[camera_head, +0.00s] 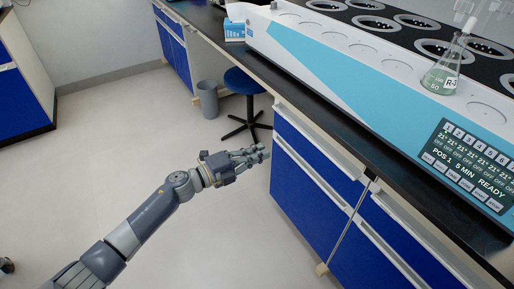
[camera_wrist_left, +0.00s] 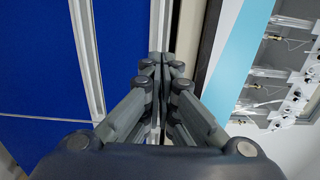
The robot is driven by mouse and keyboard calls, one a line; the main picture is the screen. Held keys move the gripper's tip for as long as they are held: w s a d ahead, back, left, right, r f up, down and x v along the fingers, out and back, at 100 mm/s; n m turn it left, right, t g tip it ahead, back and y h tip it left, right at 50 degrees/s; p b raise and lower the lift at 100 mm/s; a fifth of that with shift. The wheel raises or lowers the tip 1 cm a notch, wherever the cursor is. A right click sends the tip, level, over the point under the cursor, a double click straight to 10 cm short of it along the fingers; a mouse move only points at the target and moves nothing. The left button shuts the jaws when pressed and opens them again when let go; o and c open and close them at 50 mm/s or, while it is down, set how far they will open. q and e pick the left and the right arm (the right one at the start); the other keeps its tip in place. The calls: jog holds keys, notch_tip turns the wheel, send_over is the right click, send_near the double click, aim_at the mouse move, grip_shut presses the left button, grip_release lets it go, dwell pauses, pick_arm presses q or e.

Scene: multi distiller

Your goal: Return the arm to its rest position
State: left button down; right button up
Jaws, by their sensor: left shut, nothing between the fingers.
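My left arm (camera_head: 150,215) reaches in from the lower left in the head view. My left gripper (camera_head: 252,157) is in front of the blue cabinet drawers, below the level of the bench top. In the left wrist view, the fingers of my left gripper (camera_wrist_left: 164,62) meet at their tips with nothing between them. My right gripper is in neither view.
The multi distiller (camera_head: 350,90) stands on the black bench top (camera_head: 385,155). A flask (camera_head: 440,77) marked R-3 stands on it at the right. Blue drawers (camera_head: 310,185) are below. A blue stool (camera_head: 243,82) and grey bin (camera_head: 207,98) stand behind.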

pick_arm(q)
jog(key=shift+a+f, duration=0.1)
jog(key=shift+a, duration=0.1)
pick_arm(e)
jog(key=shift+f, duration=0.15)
